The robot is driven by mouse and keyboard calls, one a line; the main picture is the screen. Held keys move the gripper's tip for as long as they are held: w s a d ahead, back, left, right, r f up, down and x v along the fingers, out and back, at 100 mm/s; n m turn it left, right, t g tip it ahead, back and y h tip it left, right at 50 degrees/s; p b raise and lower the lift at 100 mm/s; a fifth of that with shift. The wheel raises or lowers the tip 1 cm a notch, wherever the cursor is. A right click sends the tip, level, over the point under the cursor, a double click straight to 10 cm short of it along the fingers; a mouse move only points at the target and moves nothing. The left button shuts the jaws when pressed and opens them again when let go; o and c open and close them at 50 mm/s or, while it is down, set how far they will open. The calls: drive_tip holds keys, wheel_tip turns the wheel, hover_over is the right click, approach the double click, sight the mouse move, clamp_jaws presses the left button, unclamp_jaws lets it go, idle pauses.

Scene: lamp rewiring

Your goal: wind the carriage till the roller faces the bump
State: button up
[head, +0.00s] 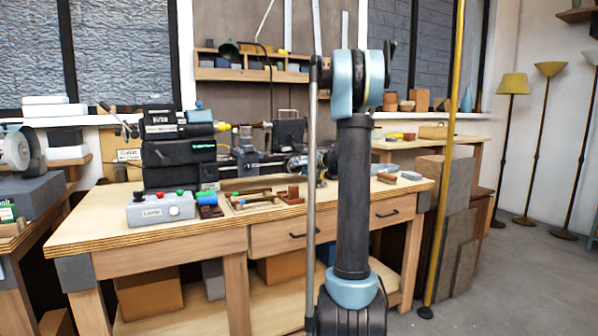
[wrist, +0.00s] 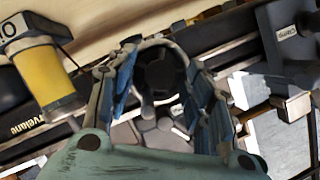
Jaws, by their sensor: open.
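My gripper (wrist: 160,62) is open in the wrist view, with blue-padded fingers on either side of a dark round wheel or knob (wrist: 158,72). The wheel shows between the fingers, and I cannot tell whether they touch it. The carriage seems to belong to the lathe-like machine (head: 248,158) at the back of the bench in the head view. I cannot make out the roller or the bump in either view.
In the wrist view a yellow cylinder (wrist: 50,82) stands left of the fingers, and a dark block labelled "Clamp" (wrist: 285,38) is at right. In the head view, black cases (head: 178,152), a grey switch box (head: 160,210) and a parts tray (head: 262,204) crowd the wooden bench (head: 150,238).

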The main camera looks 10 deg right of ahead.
drive_tip(key=v, duration=1.1)
drive_tip(key=shift+s+d, duration=0.2)
drive_tip(key=shift+s, duration=0.1)
drive_tip(key=shift+r, duration=0.1)
drive_tip(key=s+a+f+n+g+h, duration=0.1)
drive_tip(key=s+a+f+g, duration=0.35)
drive_tip(key=s, duration=0.75)
drive_tip(key=s+a+f+n+g+h, duration=0.1)
drive_tip(key=s+a+f+g, duration=0.1)
drive_tip(key=s+a+f, duration=0.7)
drive_tip(key=s+d+f+g+h, duration=0.1)
drive_tip(key=s+f, duration=0.3)
drive_tip(key=s, duration=0.4)
drive_tip(key=s+d+f+g+h, duration=0.1)
drive_tip(key=s+d+f+h, duration=0.1)
drive_tip(key=s, duration=0.7)
drive_tip(key=s+d+f+g+h, duration=0.1)
drive_tip(key=s+d+f+h, duration=0.1)
drive_tip(key=s+f, duration=0.3)
drive_tip(key=s+d, duration=0.1)
drive_tip(key=s, duration=0.3)
drive_tip(key=shift+s+d+f+m+h, duration=0.15)
drive_tip(key=shift+d+f+m+h, duration=0.15)
drive_tip(key=shift+f, duration=0.1)
drive_tip(key=shift+g, duration=0.25)
